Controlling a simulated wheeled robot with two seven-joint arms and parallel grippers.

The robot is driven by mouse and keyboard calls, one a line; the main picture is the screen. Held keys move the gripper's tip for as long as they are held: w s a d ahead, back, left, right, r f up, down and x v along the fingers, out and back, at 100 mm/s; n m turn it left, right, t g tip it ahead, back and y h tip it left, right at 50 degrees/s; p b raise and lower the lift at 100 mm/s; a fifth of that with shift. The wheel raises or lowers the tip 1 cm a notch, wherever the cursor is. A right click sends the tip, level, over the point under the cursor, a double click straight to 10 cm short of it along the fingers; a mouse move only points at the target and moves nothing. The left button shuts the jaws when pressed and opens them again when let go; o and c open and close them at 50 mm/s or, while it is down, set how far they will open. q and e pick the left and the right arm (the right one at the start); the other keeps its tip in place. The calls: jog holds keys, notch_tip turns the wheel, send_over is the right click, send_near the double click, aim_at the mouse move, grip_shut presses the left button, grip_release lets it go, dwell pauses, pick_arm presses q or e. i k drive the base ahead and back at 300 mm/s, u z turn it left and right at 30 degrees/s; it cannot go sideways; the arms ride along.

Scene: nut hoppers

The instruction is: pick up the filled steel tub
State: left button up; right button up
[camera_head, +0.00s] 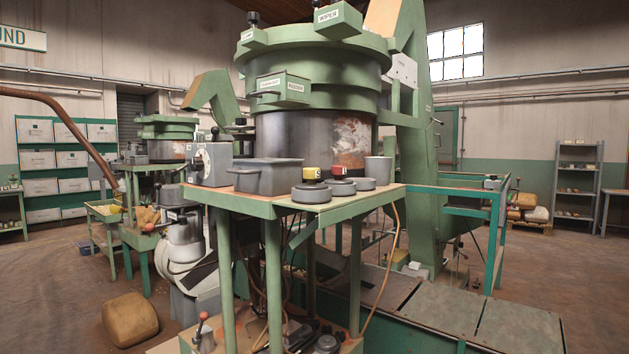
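A grey rectangular metal tub (265,180) with a rim stands upright on the green-edged bench (262,207) in front of the large green hopper machine. I see it from the side, and its inside and any filling cannot be made out. A grey cup-like container (378,172) stands at the right on the same bench. I cannot tell which of these is the named tub, though the rectangular one is larger. Neither of my grippers is in view.
Several low round grey pans (311,193) sit along the bench's front edge, by a yellow block (311,174) and a red block (339,170). A grey dial box (211,164) stands left of the tub. A brown sack (130,320) lies on the floor at left.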

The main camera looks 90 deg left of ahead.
aim_at(266, 177)
jog(key=u, duration=2.4)
